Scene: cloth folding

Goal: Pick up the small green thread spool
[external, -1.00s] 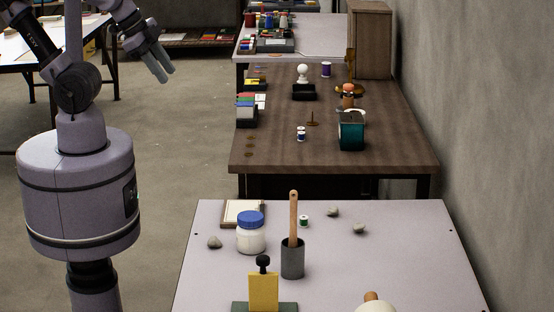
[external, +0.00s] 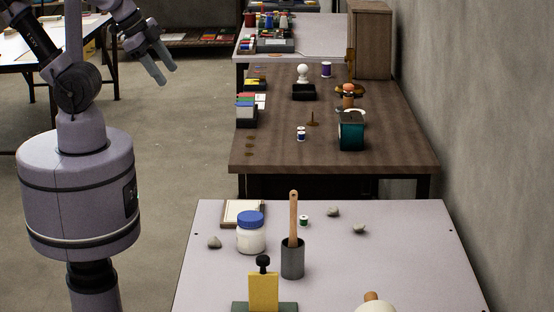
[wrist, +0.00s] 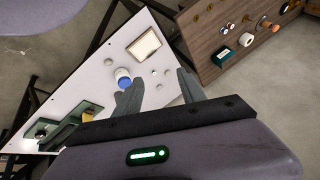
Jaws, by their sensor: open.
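The small green thread spool (external: 304,221), with white ends, stands on the pale table (external: 400,250) in the external view, just right of the wooden handle in a dark grey cup. My gripper (external: 167,76) is open and empty, high at the upper left, well away from the spool and off to the left of the tables. In the wrist view my gripper's fingers (wrist: 159,78) are spread apart, with the pale table far below. Several tiny objects show between them there; I cannot tell which is the spool.
Near the spool are a blue-lidded jar (external: 251,233), the dark grey cup (external: 292,260) with its upright handle, and a framed tray (external: 244,213). Stones (external: 333,211) lie right of it. A yellow block stands in front. A brown table (external: 390,140) with other spools lies behind.

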